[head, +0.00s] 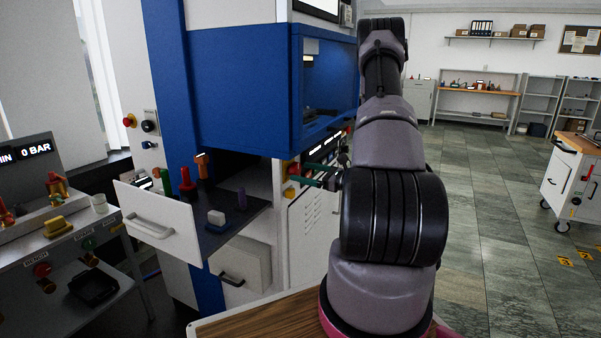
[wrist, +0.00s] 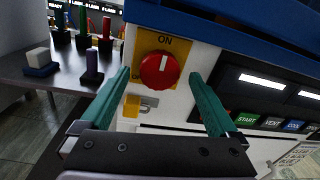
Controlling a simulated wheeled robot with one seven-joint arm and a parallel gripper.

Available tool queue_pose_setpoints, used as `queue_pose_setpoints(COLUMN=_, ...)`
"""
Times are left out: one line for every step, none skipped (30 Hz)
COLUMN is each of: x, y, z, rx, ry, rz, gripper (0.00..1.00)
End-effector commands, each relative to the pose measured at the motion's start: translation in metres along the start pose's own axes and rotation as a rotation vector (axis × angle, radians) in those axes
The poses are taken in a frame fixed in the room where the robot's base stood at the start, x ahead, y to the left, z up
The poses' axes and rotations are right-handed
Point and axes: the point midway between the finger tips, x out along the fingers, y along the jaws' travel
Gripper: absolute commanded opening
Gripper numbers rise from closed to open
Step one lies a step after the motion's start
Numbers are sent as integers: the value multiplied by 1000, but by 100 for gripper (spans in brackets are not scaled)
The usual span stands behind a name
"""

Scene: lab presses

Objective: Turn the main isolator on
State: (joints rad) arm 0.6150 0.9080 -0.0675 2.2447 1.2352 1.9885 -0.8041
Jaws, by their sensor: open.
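The main isolator is a red rotary knob (wrist: 160,70) on a yellow plate (wrist: 184,62) marked ON at the top and OFF at the lower left, partly hidden. A white mark on the knob points up, roughly toward ON. The knob also shows small in the head view (head: 293,169), on the front of the blue and white press. My gripper (wrist: 160,74) is open, with its teal fingers on either side of the knob and a gap visible on each side. It also shows in the head view (head: 313,175), in front of the isolator.
A yellow padlock (wrist: 132,106) hangs just below the plate. A panel with START, VENT and COOL buttons (wrist: 272,122) lies to the right. The blue press housing (wrist: 240,30) overhangs above. An open drawer (head: 160,222) and a dark shelf with coloured-handled items (head: 225,228) stand left.

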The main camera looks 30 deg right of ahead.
Motion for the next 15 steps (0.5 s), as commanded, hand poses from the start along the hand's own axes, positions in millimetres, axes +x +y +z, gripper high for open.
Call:
queue_pose_setpoints(x=7, y=0, z=0, rx=-2, ry=0, rz=2, gripper=96)
queue_pose_setpoints(x=10, y=0, z=0, rx=-2, ry=0, rz=2, gripper=96)
queue_pose_setpoints(x=13, y=0, z=0, rx=-2, ry=0, rz=2, gripper=96)
queue_pose_setpoints(x=15, y=0, z=0, rx=-2, ry=0, rz=1, gripper=96)
queue_pose_setpoints(x=17, y=0, z=0, rx=-2, ry=0, rz=1, gripper=96)
queue_pose_setpoints(x=18, y=0, z=0, rx=-1, ry=1, rz=1, gripper=96)
queue_pose_setpoints(x=19, y=0, z=0, rx=-1, ry=1, rz=1, gripper=96)
queue_pose_setpoints(x=19, y=0, z=0, rx=-1, ry=1, rz=0, gripper=96)
queue_pose_setpoints(x=20, y=0, z=0, rx=-1, ry=1, rz=0, gripper=96)
queue_pose_setpoints(x=20, y=0, z=0, rx=-1, ry=1, rz=0, gripper=96)
queue_pose_setpoints(x=20, y=0, z=0, rx=-1, ry=1, rz=0, gripper=96)
queue_pose_setpoints(x=20, y=0, z=0, rx=0, ry=1, rz=0, gripper=96)
queue_pose_setpoints(x=20, y=0, z=0, rx=-1, ry=1, rz=0, gripper=96)
queue_pose_setpoints(x=20, y=0, z=0, rx=-1, ry=1, rz=0, gripper=96)
queue_pose_setpoints(x=20, y=0, z=0, rx=-1, ry=1, rz=0, gripper=92)
